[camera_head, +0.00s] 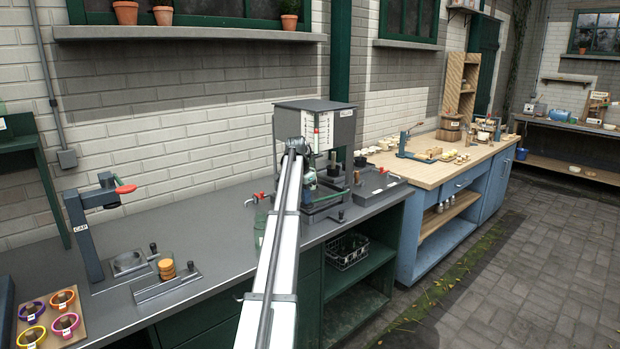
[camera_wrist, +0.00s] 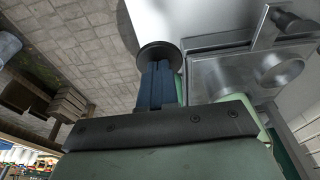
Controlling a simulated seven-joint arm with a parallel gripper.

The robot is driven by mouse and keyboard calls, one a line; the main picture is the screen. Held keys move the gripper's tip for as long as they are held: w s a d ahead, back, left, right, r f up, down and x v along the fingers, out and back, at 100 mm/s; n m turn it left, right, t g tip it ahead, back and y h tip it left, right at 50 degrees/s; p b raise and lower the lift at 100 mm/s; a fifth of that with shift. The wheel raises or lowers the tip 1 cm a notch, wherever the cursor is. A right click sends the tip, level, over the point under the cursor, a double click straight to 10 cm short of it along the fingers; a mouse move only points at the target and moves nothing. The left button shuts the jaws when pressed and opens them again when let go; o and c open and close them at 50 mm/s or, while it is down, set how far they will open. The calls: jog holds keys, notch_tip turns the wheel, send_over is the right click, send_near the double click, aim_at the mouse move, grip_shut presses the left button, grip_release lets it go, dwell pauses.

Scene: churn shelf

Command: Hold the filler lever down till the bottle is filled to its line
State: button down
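A pale metal plate with a round hole (camera_wrist: 275,72) lies to the right. The bottle and its fill line cannot be made out.
A capping stand (camera_head: 85,225) with a red handle and a tray of coloured cups (camera_head: 50,318) stand on the left of the bench. The bench between capper and filler (camera_head: 215,215) is mostly clear.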

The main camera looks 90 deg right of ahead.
jog(key=shift+r, duration=0.15)
jog(key=shift+s+r, duration=0.1)
jog(key=shift+r, duration=1)
notch_tip(320, 180, up, 6)
jog(key=shift+f, duration=0.1)
dwell(0.6)
